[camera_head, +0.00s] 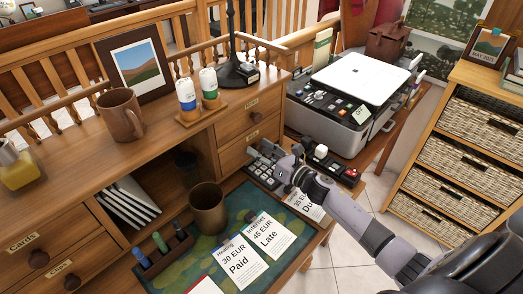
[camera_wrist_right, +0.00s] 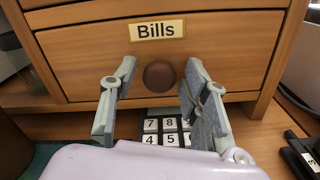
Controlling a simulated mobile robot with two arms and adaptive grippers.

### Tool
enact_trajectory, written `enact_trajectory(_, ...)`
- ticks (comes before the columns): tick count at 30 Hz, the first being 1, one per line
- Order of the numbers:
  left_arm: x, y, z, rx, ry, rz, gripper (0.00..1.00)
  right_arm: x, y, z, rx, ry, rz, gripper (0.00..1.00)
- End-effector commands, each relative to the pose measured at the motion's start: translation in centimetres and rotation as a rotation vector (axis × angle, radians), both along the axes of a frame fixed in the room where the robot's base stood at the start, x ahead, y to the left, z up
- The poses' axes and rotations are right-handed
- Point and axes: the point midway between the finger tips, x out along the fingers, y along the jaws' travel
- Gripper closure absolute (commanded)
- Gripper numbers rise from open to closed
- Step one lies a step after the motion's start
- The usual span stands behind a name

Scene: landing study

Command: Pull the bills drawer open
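The bills drawer (camera_wrist_right: 85,55) is a wooden drawer front labelled "Bills", and it looks shut. Its round dark brown knob (camera_wrist_right: 159,75) sits under the label (camera_wrist_right: 157,29). In the head view the drawer (camera_head: 233,153) is the lower one at the right of the desk hutch, its knob hidden by my gripper. My right gripper (camera_head: 268,158) is at this drawer front. In the right wrist view the gripper (camera_wrist_right: 160,90) is open, one finger on either side of the knob, with gaps to it. My left gripper is not in view.
A calculator (camera_wrist_right: 165,138) lies just below the drawer. A similar drawer (camera_head: 247,120) is above it. A brown cup (camera_head: 208,210) and bill papers (camera_head: 240,262) are on the desk mat. A printer (camera_head: 350,85) stands behind at the right.

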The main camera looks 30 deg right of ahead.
Motion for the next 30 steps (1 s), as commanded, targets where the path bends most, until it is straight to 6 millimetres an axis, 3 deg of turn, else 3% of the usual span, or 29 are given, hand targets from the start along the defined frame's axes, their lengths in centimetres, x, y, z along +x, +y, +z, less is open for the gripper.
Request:
enact_trajectory(18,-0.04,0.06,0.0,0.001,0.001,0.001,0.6,-0.03,-0.03,0.01,0.0,0.0,0.0,1.0)
enact_trajectory(30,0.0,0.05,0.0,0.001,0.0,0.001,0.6,-0.05,-0.05,-0.01,0.0,0.0,0.0,1.0)
